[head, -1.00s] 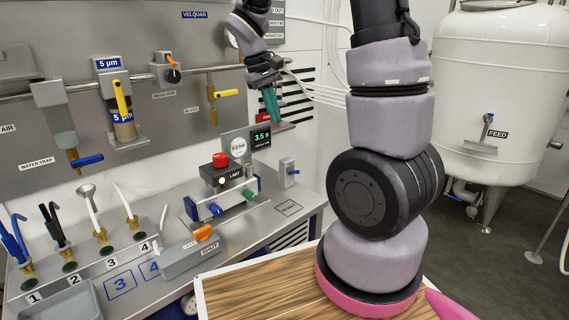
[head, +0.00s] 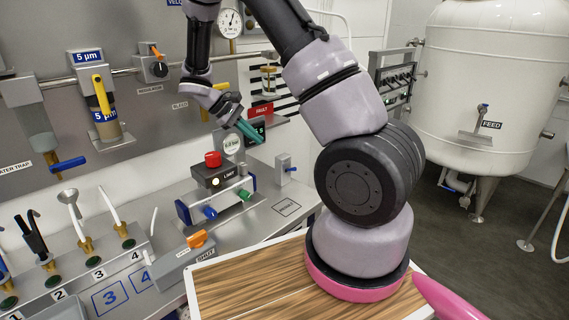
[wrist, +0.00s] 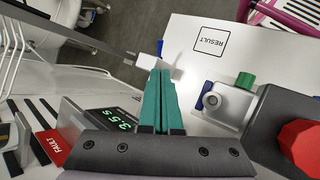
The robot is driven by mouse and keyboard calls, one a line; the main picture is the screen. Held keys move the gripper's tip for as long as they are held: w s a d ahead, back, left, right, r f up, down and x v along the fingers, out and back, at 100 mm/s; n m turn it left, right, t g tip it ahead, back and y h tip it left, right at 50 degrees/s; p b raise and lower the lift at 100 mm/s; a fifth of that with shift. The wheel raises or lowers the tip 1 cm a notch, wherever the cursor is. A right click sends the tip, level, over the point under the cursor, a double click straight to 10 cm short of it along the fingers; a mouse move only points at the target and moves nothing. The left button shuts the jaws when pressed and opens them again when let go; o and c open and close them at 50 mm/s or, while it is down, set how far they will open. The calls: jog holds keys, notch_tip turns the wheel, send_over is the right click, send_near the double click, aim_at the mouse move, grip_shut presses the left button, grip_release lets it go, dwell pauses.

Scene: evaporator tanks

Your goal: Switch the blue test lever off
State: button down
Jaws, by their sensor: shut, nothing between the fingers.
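A small light-grey box (head: 283,163) stands on the bench at the right of the test block, with a small blue lever (head: 293,169) on its right side. In the wrist view the box (wrist: 158,64) is just past my fingertips, and the blue lever (wrist: 160,47) stands out at its far side. My gripper (head: 253,135) has teal fingers, shut and empty, above and to the left of the box in the head view. In the wrist view my fingertips (wrist: 160,75) overlap the box's near edge; I cannot tell whether they touch it.
The test block (head: 214,176) with a red button (head: 212,159) and blue and green knobs stands left of the box. A display (wrist: 115,121) reading 3.5 s and a red FAULT sign (wrist: 54,147) are close to my gripper. A RESULT square (head: 287,208) marks clear bench.

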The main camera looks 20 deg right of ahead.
aim_at(291, 170)
jog(key=x, duration=1.4)
